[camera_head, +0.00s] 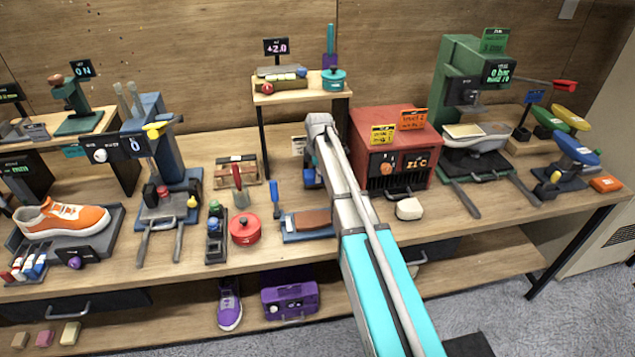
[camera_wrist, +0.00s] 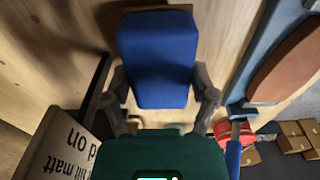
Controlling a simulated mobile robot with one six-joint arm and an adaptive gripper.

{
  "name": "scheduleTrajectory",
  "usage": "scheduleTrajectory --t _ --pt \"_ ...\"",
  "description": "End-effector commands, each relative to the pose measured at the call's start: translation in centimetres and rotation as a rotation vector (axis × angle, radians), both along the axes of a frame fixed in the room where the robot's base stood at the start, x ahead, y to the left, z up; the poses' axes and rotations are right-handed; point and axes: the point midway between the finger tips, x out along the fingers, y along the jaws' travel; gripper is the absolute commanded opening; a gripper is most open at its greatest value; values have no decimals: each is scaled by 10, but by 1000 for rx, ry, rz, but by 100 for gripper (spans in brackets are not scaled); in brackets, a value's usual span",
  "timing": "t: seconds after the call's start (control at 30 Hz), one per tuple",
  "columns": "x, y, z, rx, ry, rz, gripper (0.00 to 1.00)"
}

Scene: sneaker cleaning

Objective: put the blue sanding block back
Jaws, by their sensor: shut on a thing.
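The blue sanding block (camera_wrist: 157,62) is between the two fingers of my gripper (camera_wrist: 160,96) in the wrist view. My gripper is shut on its sides. In the head view, a small part of the blue block (camera_head: 309,179) shows beside my gripper (camera_head: 318,165), over the middle of the bench; my arm hides most of that spot. I cannot tell whether the block touches the wooden top beneath it. A white card with black print (camera_wrist: 68,150) stands at the lower left of the wrist view, close to my left finger.
A blue tray with a brown pad (camera_head: 312,220) lies just in front of my gripper. It also shows in the wrist view (camera_wrist: 262,52). A red machine (camera_head: 375,140) stands to the right, a red pot (camera_head: 245,229) to the left. A small shelf (camera_head: 300,94) is behind.

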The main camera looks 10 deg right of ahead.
Motion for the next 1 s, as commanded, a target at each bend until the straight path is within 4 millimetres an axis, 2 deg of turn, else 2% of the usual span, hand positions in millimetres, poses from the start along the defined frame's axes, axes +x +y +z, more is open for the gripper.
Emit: scheduleTrajectory --t 0.03,0.3,0.93,0.97,1.0 --pt "1 0 -9 0 0 0 30" --pt "0 0 -28 0 0 0 30" --pt "0 0 -35 0 0 1 30" --pt "0 0 -33 0 0 1 80" --pt "0 0 -33 0 0 1 88"
